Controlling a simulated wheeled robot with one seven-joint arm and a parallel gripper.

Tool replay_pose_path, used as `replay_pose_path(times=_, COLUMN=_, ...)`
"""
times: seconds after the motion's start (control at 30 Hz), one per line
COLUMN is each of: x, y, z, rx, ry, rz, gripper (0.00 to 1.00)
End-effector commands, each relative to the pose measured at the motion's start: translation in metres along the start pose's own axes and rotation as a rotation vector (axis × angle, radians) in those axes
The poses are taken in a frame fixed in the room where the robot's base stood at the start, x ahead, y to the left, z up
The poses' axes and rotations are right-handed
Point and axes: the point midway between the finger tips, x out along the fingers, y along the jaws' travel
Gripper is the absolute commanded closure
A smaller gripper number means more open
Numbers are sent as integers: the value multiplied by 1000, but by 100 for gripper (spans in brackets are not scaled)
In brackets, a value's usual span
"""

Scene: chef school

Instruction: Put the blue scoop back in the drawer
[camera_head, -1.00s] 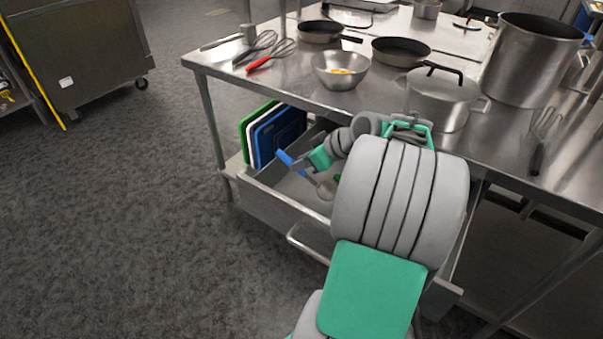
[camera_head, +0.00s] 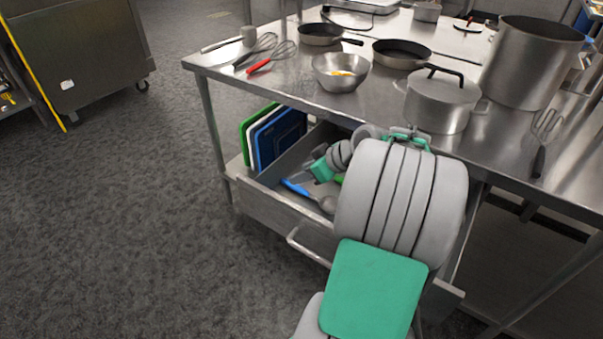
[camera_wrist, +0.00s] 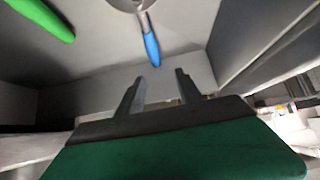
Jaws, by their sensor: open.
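The blue scoop (camera_head: 297,188) lies inside the open drawer (camera_head: 262,204), its blue handle toward the left and its metal bowl toward the right. In the wrist view the scoop's blue handle (camera_wrist: 152,48) points toward my gripper (camera_wrist: 158,84), and its metal bowl is cut off at the top edge. My gripper is open and empty, with a gap between its fingertips and the handle. In the head view my gripper (camera_head: 306,178) is low in the drawer above the scoop, partly hidden by my own arm.
A green-handled utensil (camera_wrist: 42,18) also lies in the drawer. Cutting boards (camera_head: 279,138) stand on the shelf left of the drawer. The counter above holds a bowl (camera_head: 340,72), pans, a lidded pot (camera_head: 437,103) and whisks. The drawer's left part looks clear.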

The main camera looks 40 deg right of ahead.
Motion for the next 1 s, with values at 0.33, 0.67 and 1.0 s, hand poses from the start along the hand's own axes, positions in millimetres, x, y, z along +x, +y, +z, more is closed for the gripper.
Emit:
replay_pose_path(times=0.33, x=-85, y=1, z=-1, rx=1, ry=0, rz=6, gripper=58)
replay_pose_path(times=0.67, x=-113, y=0, z=0, rx=-1, ry=0, rz=1, gripper=58)
replay_pose_path(times=1.0, x=-113, y=1, z=0, rx=1, ry=0, rz=3, gripper=58)
